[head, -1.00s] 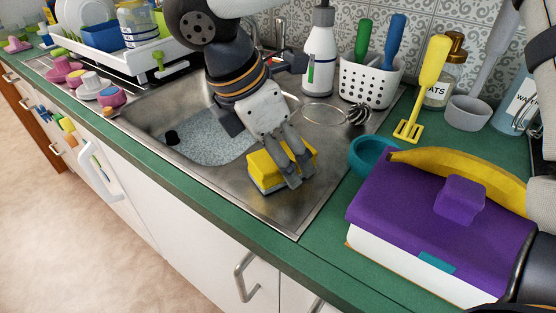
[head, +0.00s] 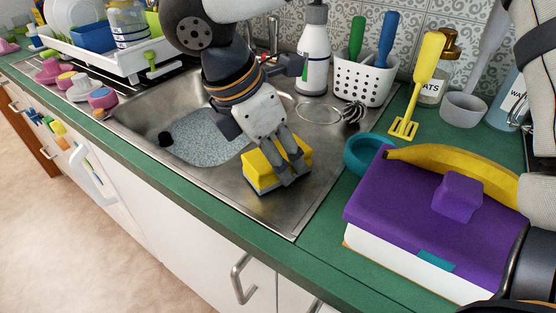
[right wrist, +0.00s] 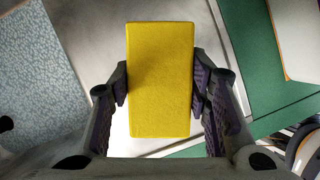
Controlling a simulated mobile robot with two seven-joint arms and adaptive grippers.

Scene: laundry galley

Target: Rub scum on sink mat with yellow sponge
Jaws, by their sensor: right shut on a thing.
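The yellow sponge (head: 262,173) is at the right part of the sink, over the bare steel beside the basin. My right gripper (head: 290,178) is shut on it, with one finger on each long side in the right wrist view, where the sponge (right wrist: 160,80) fills the middle. I cannot tell whether the sponge touches the steel. The grey speckled sink mat (head: 208,140) lies in the basin, left of the gripper; it also shows at the left of the right wrist view (right wrist: 35,75). I cannot make out scum on it. My left gripper is not seen.
A purple-topped box (head: 405,205) and a banana (head: 455,170) are on the right counter. A dish rack (head: 95,55) is at the left.

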